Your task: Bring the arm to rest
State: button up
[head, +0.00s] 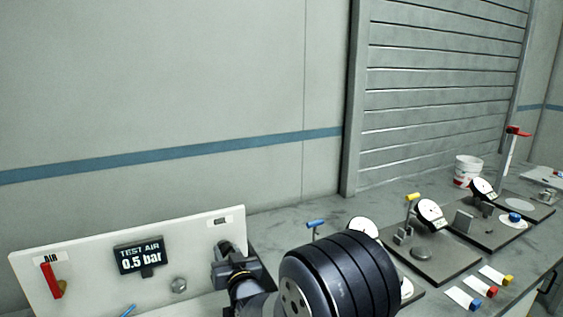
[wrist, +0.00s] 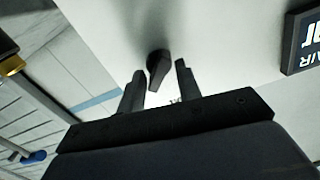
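My gripper (head: 232,268) is at the lower middle of the head view, in front of the right part of the white panel, with my dark arm behind it at the right. In the wrist view my gripper (wrist: 160,82) has its two fingers apart, with nothing seen held between them. A dark knob (wrist: 156,62) on the panel shows in the gap beyond the fingertips. I cannot tell whether the fingers touch it. In the head view the gripper largely covers that spot.
The white panel (head: 80,250) carries a red lever (head: 52,280), a "TEST AIR 0.5 bar" display (head: 141,256) and a round grey fitting (head: 179,285). Several dial gauges on dark plates, one gauge (head: 431,213) among them, stand on the bench at the right. A white tub (head: 467,170) stands behind.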

jog(key=shift+r+n+p, duration=0.25)
jog(key=shift+n+p, duration=0.45)
jog(key=shift+p, duration=0.55)
jog(key=shift+s+d+f, duration=0.1)
jog(key=shift+s+f, duration=0.15)
jog(key=b+v, duration=0.2)
jog(key=v, duration=0.7)
jog(key=shift+b, duration=0.4)
jog(key=shift+s+d+r, duration=0.1)
jog(key=shift+s+r, duration=0.05)
